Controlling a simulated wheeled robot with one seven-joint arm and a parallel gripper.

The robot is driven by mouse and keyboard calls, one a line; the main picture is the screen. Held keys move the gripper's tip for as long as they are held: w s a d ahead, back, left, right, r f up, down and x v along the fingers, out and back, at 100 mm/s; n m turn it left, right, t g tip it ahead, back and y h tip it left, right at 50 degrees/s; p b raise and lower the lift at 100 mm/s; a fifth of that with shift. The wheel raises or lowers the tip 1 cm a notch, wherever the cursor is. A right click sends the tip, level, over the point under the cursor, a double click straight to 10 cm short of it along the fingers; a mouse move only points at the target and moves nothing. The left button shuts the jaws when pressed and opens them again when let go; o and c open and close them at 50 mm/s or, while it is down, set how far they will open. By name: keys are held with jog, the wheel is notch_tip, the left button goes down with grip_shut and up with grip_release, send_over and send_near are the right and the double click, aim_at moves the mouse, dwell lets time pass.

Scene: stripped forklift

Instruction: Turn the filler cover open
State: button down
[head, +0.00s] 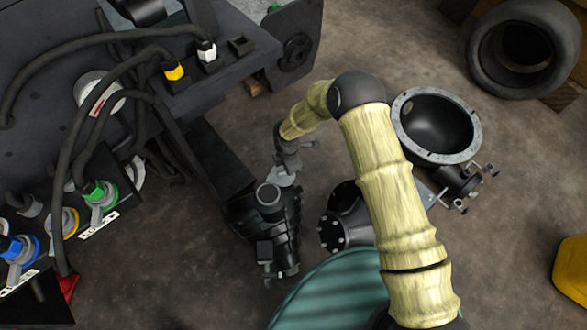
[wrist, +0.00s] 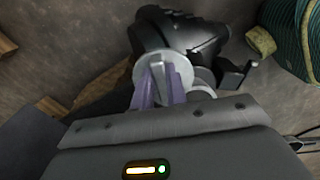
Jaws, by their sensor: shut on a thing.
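The filler cover (wrist: 161,66) is a light grey round disc with a raised ridge, in the middle of the wrist view. My gripper (wrist: 160,88) has its two purple fingers shut on the ridge. In the head view the cover (head: 283,179) shows as a small grey plate under my gripper (head: 286,170). A grey round filler neck (head: 269,196) stands on a black housing (head: 268,228). The cover lies at the neck's upper right there, with the neck's round top showing beside it. The fingertips are small and partly hidden in the head view.
A dark panel with hoses and coloured connectors (head: 101,193) fills the left. A black bowl-shaped housing (head: 437,125) and a tyre (head: 525,50) lie at right. A green ribbed object (head: 330,292) is at the front. Bare floor (head: 500,235) shows at right.

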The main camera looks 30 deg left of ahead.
jog(key=shift+w+a+n, duration=0.15)
jog(key=shift+n, duration=0.15)
jog(key=c, duration=1.4)
grip_release()
jog(key=shift+r, duration=0.1)
notch_tip(320, 180, up, 17)
jog(key=p, duration=0.2)
jog(key=shift+r+p, duration=0.15)
jog(key=shift+p, duration=0.2)
